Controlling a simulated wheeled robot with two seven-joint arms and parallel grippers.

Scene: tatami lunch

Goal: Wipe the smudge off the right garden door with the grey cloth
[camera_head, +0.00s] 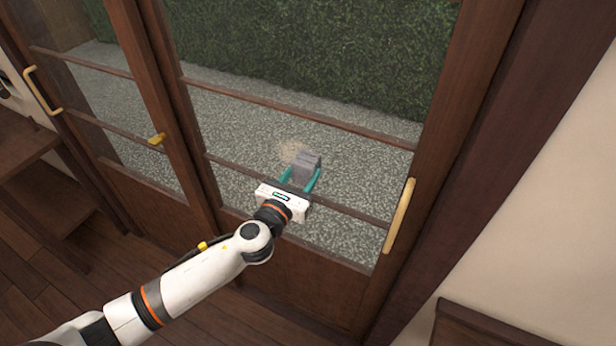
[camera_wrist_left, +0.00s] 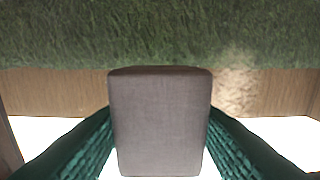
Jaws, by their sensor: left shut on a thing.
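The right garden door (camera_head: 290,108) has a dark wood frame, glass panes and a pale wooden handle (camera_head: 400,216) on its right side. A tan smudge (camera_head: 290,152) shows on its glass, just above and left of the cloth. My left gripper (camera_head: 301,176), with teal fingers, is shut on the grey cloth (camera_head: 308,163) in front of the pane. In the left wrist view the folded cloth (camera_wrist_left: 160,120) fills the space between the fingers, and a pale mottled patch, likely the smudge (camera_wrist_left: 236,90), shows at its right. I cannot tell whether the cloth touches the glass. My right gripper is out of view.
Another glass door stands at the left with its own handle (camera_head: 42,92) and a brass latch (camera_head: 156,139). Wooden shelves (camera_head: 30,165) stand at the far left. Gravel and a hedge (camera_head: 330,55) lie beyond the glass. A dark wooden piece (camera_head: 480,328) stands at the lower right.

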